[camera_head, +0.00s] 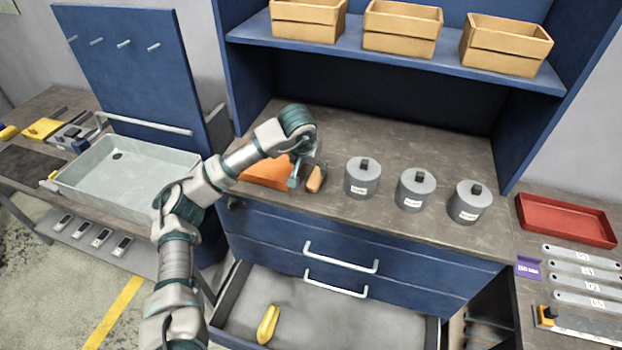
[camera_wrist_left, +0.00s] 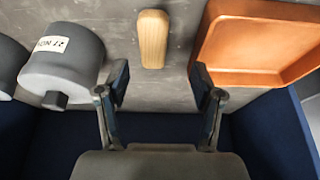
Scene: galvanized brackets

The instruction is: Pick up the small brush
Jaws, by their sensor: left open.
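The small brush (camera_head: 315,179) shows as a short wooden handle on the grey-brown worktop, between the orange tray and the nearest grey canister. In the left wrist view the wooden piece (camera_wrist_left: 153,40) lies lengthwise, just beyond my fingertips and roughly centred between them. I cannot make out any bristles. My left gripper (camera_head: 302,172) is over the worktop beside the brush, partly hidden by its own wrist. In the left wrist view the gripper (camera_wrist_left: 159,86) is open, with nothing between its fingers. My right gripper is in neither view.
The orange tray (camera_head: 268,173) is close on the brush's left. Several grey canisters (camera_head: 362,178) stand in a row to its right. A blue shelf (camera_head: 400,58) with wooden boxes overhangs the back. Below, an open drawer (camera_head: 345,325) holds a yellow object (camera_head: 268,324).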

